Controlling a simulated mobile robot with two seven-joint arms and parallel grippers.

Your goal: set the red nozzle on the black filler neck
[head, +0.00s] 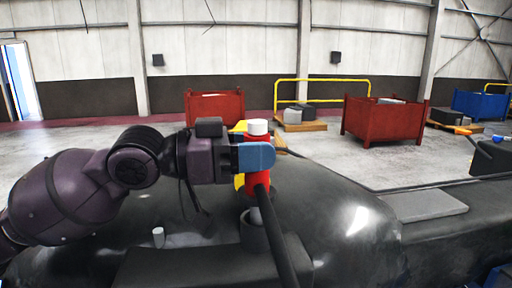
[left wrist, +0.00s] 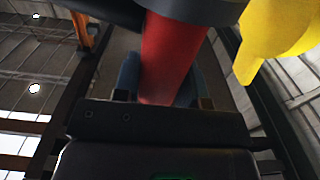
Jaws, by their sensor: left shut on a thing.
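My left gripper (head: 258,157) has blue fingers and is shut on the red nozzle (head: 258,181). The nozzle is upright, with a white top above the fingers and a grey spout below. In the left wrist view the red nozzle (left wrist: 172,55) sits between the blue fingers of my left gripper (left wrist: 160,82). The black filler neck (head: 253,234) is a short dark cylinder directly below the nozzle. The spout's lower end meets the neck's opening in the picture; I cannot tell whether it is inside. A black hose partly covers the neck. My right gripper is not in view.
The neck stands on a large, glossy dark casting (head: 345,225). A yellow thing (head: 239,182) is close behind the nozzle and also shows in the left wrist view (left wrist: 280,40). Red bins (head: 383,122) are far back.

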